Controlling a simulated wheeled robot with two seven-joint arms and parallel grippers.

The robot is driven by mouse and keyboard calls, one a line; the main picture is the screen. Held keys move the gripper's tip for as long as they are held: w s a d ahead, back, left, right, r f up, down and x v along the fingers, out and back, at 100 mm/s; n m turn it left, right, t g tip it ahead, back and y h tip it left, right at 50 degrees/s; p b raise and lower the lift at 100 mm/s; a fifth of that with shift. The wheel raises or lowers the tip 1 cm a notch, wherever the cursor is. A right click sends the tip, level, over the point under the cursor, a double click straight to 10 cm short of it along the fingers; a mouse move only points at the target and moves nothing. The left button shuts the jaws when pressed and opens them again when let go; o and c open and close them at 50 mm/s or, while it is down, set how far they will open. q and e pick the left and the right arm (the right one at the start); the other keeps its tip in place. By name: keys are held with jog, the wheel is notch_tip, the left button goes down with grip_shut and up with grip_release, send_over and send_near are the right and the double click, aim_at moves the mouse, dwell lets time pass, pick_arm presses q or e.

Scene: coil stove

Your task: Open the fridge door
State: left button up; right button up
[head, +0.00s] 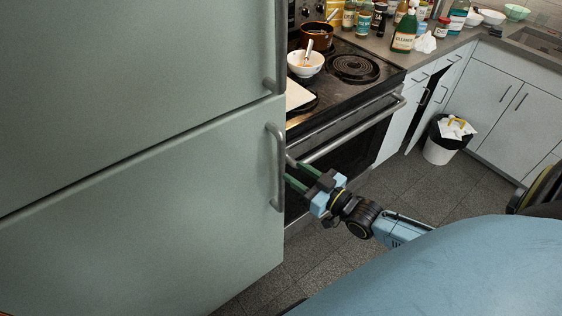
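The fridge (130,190) fills the left side, with a large upper door (120,80) and a lower door (150,220). Both doors look shut, with a dark seam between them. The upper door's bar handle (281,50) runs down its right edge. The lower door's handle (279,165) is a vertical bar near that door's right edge. My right gripper (289,171) is just right of the lower handle, with its green fingers spread apart and pointing left towards it. Nothing shows between the fingers. Whether the tips touch the handle is unclear. My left gripper is out of view.
The coil stove (352,68) stands right beside the fridge, with its oven door handle (350,130) close behind my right gripper. A white bowl (305,64) and a pot (316,35) sit on it. A full trash bin (441,150) stands farther right. The floor (420,195) between is clear.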

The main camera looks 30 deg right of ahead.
aim_at(284, 165)
jog(key=x, duration=0.6)
jog(key=shift+w, duration=0.1)
grip_shut()
